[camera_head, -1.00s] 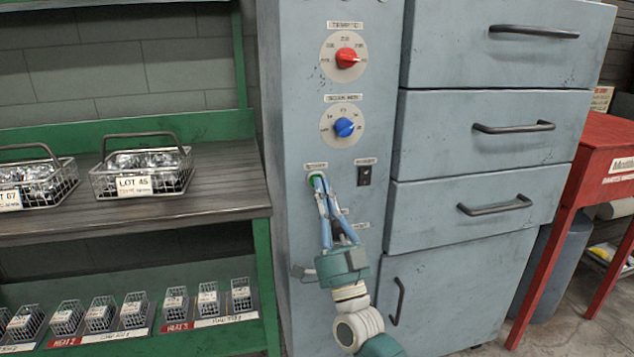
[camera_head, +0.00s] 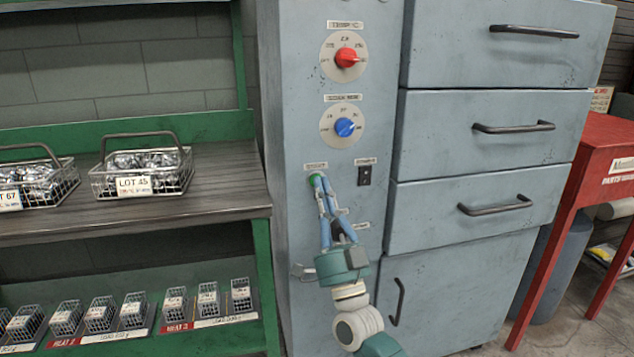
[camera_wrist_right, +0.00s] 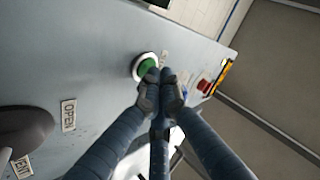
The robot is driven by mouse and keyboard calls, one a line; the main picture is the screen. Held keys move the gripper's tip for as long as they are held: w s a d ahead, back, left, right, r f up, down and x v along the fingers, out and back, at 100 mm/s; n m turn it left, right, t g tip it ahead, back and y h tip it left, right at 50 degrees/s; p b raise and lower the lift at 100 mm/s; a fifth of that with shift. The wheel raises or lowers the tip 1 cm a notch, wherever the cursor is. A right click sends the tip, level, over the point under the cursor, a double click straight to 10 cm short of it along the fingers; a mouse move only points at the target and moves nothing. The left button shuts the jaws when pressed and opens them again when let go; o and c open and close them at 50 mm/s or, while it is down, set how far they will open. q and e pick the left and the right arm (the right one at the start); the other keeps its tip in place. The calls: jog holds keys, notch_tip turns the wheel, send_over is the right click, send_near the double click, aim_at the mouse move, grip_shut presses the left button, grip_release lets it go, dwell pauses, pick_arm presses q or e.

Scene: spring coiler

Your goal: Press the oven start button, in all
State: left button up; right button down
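The green oven start button (camera_head: 314,178) is on the grey-blue oven panel (camera_head: 290,120), under a small label and left of a black switch. It also shows in the right wrist view as a green button in a white ring (camera_wrist_right: 146,66). My right gripper (camera_head: 319,183) has its fingertips right at the button, covering part of it. In the wrist view its fingers (camera_wrist_right: 164,82) are together with nothing between them, at the button's lower edge. I cannot tell whether the button is pushed in. My left gripper is not in view.
A red dial (camera_head: 346,58) and a blue dial (camera_head: 345,127) sit above the button. The black switch (camera_head: 364,176) is close on the right. Drawers with dark handles (camera_head: 512,127) are further right. A shelf on the left holds wire baskets (camera_head: 143,172).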

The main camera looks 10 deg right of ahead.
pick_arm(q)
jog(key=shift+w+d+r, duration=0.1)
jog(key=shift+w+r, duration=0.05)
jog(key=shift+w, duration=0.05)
pick_arm(e)
jog(key=shift+w, duration=0.1)
dwell(0.5)
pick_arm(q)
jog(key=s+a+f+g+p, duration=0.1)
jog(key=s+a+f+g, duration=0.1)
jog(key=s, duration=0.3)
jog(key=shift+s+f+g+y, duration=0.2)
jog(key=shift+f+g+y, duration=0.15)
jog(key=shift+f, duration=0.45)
pick_arm(e)
jog(key=shift+s, duration=0.8)
